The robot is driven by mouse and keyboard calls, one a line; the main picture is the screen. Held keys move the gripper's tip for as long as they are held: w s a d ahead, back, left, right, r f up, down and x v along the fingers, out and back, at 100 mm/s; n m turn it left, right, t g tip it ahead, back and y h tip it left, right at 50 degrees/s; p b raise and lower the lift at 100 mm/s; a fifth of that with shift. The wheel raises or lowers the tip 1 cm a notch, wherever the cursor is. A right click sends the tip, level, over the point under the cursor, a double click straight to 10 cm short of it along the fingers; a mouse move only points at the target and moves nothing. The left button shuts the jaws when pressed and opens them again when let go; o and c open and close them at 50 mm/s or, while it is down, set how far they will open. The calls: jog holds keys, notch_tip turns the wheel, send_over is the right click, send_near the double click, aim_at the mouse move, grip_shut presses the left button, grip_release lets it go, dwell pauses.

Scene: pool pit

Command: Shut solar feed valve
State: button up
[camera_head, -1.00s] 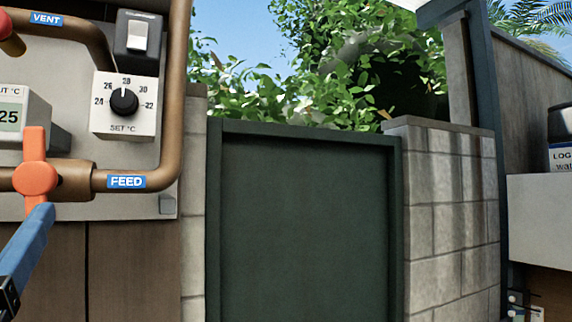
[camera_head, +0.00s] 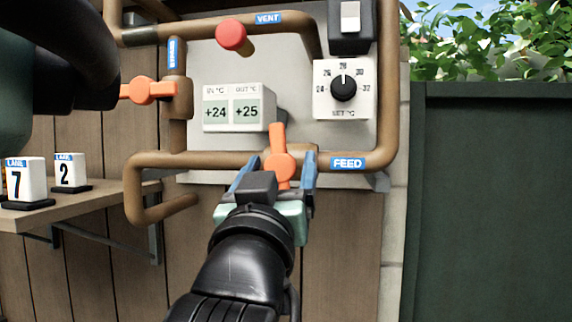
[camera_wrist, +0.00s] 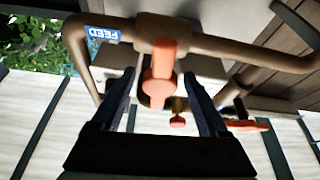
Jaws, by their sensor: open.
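The feed valve's orange handle (camera_head: 279,150) sits on the horizontal copper pipe left of the FEED label (camera_head: 348,163). The handle stands upright, across the pipe. My gripper (camera_head: 277,168) is open, with one blue finger on each side of the handle's lower part. In the wrist view the orange handle (camera_wrist: 158,75) shows between the fingers of my gripper (camera_wrist: 163,88), with gaps visible on both sides. The FEED label (camera_wrist: 104,34) appears upside down there. Whether a finger touches the handle cannot be told.
A second orange handle (camera_head: 150,91) lies sideways on a vertical pipe. A red knob (camera_head: 231,35) hangs below the VENT label (camera_head: 268,18). A temperature display (camera_head: 238,108) and set dial (camera_head: 343,89) are above the feed pipe. A shelf (camera_head: 95,205) with lane signs is left.

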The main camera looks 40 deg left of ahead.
grip_shut()
jog(key=shift+m+t+h, duration=0.3)
jog(key=shift+m+h, duration=0.2)
jog(key=shift+m, duration=0.4)
grip_release()
jog(key=b+v, duration=0.8)
jog(key=v, duration=0.5)
